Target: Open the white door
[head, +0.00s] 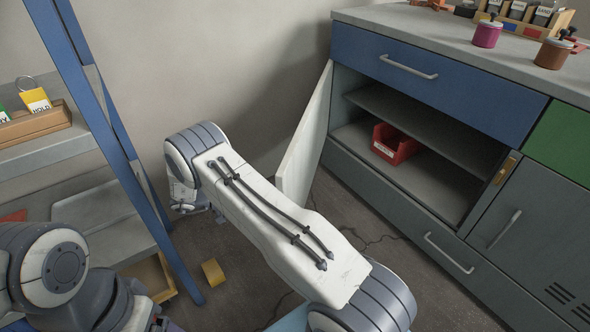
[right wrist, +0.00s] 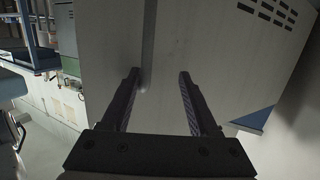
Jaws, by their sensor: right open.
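The white door (head: 306,135) stands swung wide open at the left side of the cabinet's open compartment, seen nearly edge-on in the head view. My right arm crosses in front of its lower part. In the right wrist view a pale panel with vent slots, which looks like the white door (right wrist: 225,65), fills the middle. A grey vertical strip, possibly its handle, runs down it. My right gripper (right wrist: 157,75) is open and empty in front of the panel, with the strip's lower end between its fingertips; contact cannot be told. My left gripper is out of view.
A red bin (head: 393,145) sits in the open compartment. A blue drawer (head: 425,80) is above it and a grey door (head: 520,225) to its right. A blue-framed shelf (head: 110,110) stands at left. A yellow block (head: 213,272) and cables lie on the floor.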

